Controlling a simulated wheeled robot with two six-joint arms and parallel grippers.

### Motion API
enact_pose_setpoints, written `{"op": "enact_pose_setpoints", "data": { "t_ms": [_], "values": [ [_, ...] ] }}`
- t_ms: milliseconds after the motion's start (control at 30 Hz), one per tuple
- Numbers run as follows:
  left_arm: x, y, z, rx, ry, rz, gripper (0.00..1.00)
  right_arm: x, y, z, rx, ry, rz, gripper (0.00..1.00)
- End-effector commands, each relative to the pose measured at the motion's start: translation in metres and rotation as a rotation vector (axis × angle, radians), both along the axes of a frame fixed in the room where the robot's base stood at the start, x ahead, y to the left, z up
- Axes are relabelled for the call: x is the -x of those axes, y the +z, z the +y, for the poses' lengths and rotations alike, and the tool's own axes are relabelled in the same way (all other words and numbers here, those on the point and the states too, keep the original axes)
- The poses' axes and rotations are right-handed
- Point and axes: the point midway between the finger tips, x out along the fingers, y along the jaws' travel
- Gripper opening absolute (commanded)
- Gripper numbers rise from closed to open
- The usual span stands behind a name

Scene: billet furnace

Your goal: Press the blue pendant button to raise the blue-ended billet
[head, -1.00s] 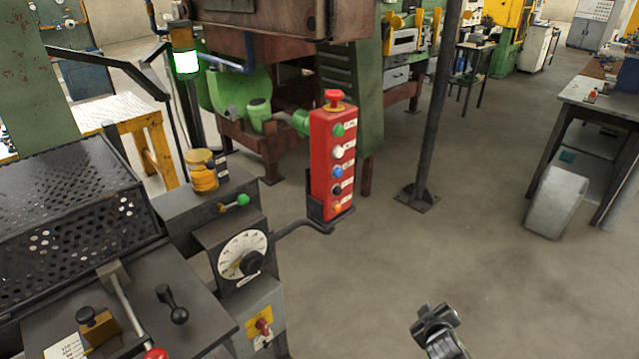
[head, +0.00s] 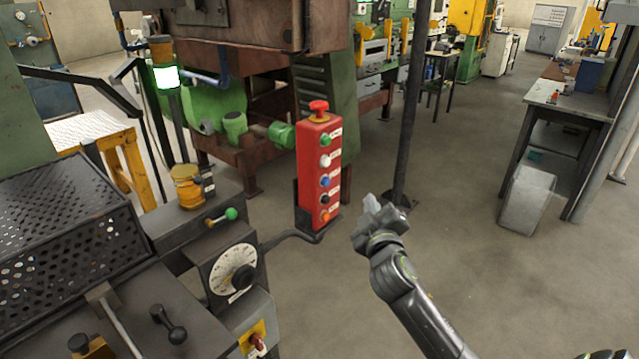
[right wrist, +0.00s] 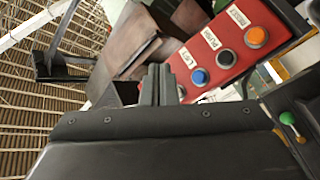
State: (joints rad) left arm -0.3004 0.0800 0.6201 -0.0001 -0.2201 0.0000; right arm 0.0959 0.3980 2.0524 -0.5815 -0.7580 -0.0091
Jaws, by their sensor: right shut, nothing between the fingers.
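The red pendant box (head: 319,165) stands upright on a bracket in the head view. Its blue button (head: 324,181) sits mid-column, between a white button above and a black one below. My right gripper (head: 366,206) is just right of the pendant's lower part, apart from it. In the right wrist view the shut, empty fingers (right wrist: 158,85) point towards the pendant's edge. The blue button (right wrist: 199,76) shows there beside its LIFT label, right of the fingertips. My left gripper is not in view. I see no blue-ended billet.
A red mushroom button (head: 318,108) tops the pendant. The dial console (head: 233,270) and perforated guard (head: 60,215) stand left. A dark post (head: 408,120) rises behind my right gripper. Open floor lies right of it, up to a workbench (head: 565,100).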

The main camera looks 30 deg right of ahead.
Motion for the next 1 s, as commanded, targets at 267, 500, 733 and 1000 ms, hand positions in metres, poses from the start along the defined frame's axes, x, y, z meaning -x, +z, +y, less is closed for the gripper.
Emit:
{"op": "enact_pose_setpoints", "data": {
  "t_ms": [267, 500, 733, 1000],
  "values": [
    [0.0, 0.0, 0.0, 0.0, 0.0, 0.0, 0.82, 0.0, 0.0, 0.0, 0.0, 0.0, 0.0, 0.0],
    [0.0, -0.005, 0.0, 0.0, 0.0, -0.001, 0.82, -0.014, -0.001, 0.006, -0.002, 0.001, -0.002, 0.0],
    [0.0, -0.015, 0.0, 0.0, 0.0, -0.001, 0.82, -0.044, -0.003, 0.018, -0.003, 0.002, -0.001, 0.0],
    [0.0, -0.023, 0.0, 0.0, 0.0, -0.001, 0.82, -0.073, -0.002, 0.03, -0.001, 0.001, 0.0, 0.0]
  ]
}}
